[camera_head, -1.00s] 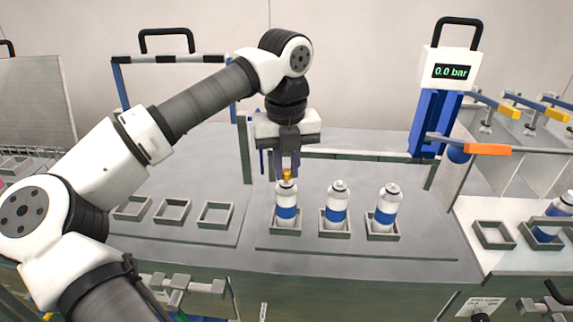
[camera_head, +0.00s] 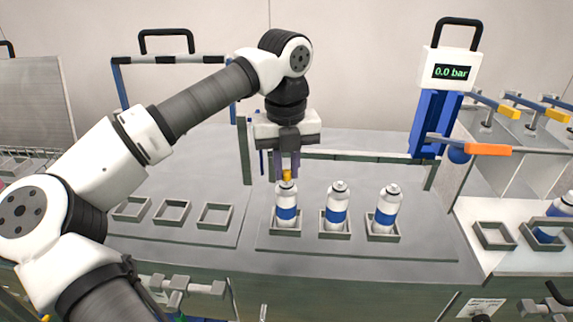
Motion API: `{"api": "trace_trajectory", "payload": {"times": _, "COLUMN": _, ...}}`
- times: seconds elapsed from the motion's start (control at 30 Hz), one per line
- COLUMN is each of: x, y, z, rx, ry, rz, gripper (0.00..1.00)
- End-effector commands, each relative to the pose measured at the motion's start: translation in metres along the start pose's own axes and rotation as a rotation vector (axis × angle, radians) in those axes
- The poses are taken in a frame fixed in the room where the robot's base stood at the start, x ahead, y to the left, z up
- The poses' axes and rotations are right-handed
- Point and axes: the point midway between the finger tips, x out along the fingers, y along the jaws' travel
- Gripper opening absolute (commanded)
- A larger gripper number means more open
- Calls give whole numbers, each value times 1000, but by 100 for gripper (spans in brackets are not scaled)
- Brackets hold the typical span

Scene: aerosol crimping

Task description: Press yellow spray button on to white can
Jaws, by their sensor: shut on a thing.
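My gripper (camera_head: 287,172) points straight down with its purple fingers shut on a small yellow spray button (camera_head: 287,175). The button is right at the top of the left white can (camera_head: 286,190); I cannot tell whether it is seated or only touching. This can has a blue band and stands upright in a square grey holder. A middle white can (camera_head: 337,200) and a right white can (camera_head: 387,203) stand upright in holders beside it, with no yellow button on top.
Several empty square holders (camera_head: 172,212) sit on the plate at the left. A gauge unit (camera_head: 450,71) reading 0.0 bar stands at the back right, with an orange-ended lever (camera_head: 488,149). Another can (camera_head: 557,207) lies tilted in a holder at the far right.

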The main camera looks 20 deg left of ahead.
Motion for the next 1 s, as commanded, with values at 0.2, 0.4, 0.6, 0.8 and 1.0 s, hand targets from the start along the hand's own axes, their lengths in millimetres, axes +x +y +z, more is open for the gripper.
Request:
{"api": "trace_trajectory", "payload": {"times": 0.2, "x": 0, "y": 0, "z": 0, "rx": 0, "ry": 0, "rz": 0, "gripper": 0}}
{"api": "trace_trajectory", "payload": {"times": 0.4, "x": 0, "y": 0, "z": 0, "rx": 0, "ry": 0, "rz": 0, "gripper": 0}}
{"api": "trace_trajectory", "payload": {"times": 0.6, "x": 0, "y": 0, "z": 0, "rx": 0, "ry": 0, "rz": 0, "gripper": 31}}
{"api": "trace_trajectory", "payload": {"times": 0.8, "x": 0, "y": 0, "z": 0, "rx": 0, "ry": 0, "rz": 0, "gripper": 42}}
{"api": "trace_trajectory", "payload": {"times": 1.0, "x": 0, "y": 0, "z": 0, "rx": 0, "ry": 0, "rz": 0, "gripper": 58}}
